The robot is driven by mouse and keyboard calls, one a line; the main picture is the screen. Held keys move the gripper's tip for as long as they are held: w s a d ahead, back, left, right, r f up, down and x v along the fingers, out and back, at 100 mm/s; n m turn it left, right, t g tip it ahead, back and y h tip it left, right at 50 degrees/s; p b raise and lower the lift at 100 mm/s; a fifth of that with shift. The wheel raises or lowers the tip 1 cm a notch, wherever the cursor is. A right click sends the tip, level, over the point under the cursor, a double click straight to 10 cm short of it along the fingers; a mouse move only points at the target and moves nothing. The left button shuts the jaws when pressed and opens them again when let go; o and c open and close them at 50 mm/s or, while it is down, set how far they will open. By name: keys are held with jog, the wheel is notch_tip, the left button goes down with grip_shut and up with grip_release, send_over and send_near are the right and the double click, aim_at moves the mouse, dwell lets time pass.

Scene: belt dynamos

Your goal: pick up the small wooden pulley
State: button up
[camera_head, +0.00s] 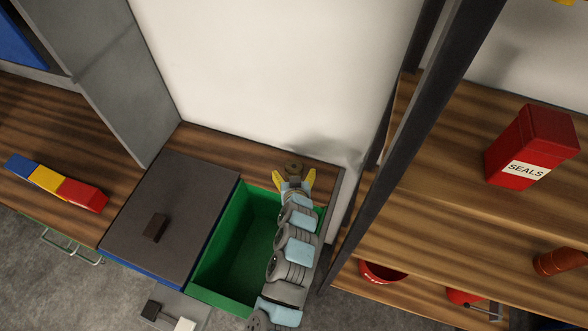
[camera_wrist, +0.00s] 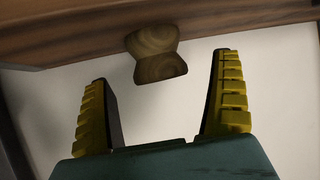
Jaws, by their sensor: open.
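The small wooden pulley (camera_wrist: 155,52) shows its grain and a narrow waist in the wrist view, against the edge of a wooden surface. In the head view it is a small brown round piece (camera_head: 293,165) on the wooden shelf, at the tip of my gripper (camera_head: 294,176). My gripper, also in the wrist view (camera_wrist: 162,68), is open with its yellow fingers spread. The pulley is at the mouth between the fingertips, nearer the right finger's level. I see a gap on both sides of it, and nothing is gripped.
A green bin (camera_head: 222,262) lies open below my arm, beside a dark lid (camera_head: 180,205) with a small brown block (camera_head: 155,228). A grey post (camera_head: 408,130) stands to the right. A red SEALS tin (camera_head: 530,145) and a red-yellow-blue bar (camera_head: 58,184) are farther off.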

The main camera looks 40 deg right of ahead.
aim_at(294, 163)
jog(key=shift+d+r+x, duration=0.1)
jog(key=shift+r+x, duration=0.1)
jog(key=shift+x, duration=0.8)
jog(key=shift+d+r+x, duration=0.15)
jog(key=shift+x, duration=1.85)
jog(key=shift+a, duration=0.1)
jog(key=c, duration=1.6)
